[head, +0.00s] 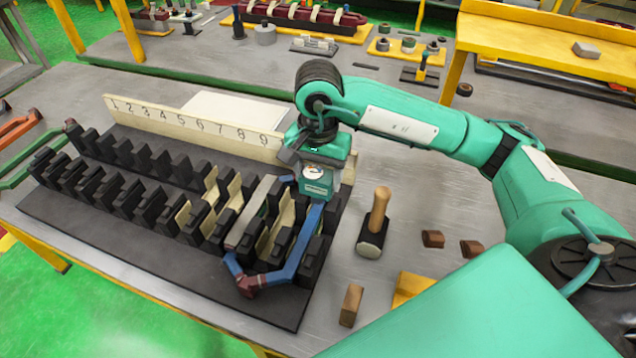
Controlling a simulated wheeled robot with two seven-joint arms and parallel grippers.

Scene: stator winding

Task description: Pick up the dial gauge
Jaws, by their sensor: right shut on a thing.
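The dial gauge (313,171) appears as a small pale round face at the end of my right arm, over the right end of the black slotted block. My right gripper (316,187) points down there, shut on what looks like the gauge. Its fingertips and the lower part of the gauge are hard to make out. I cannot tell whether the gauge touches the block. My left gripper is out of view.
The black slotted block (150,245) carries a blue coil (306,240) and pale slot liners. A numbered ruler board (150,115) stands behind it. A wooden-handled mallet (378,215), small brown blocks (432,238) and a wooden block (351,305) lie to the right.

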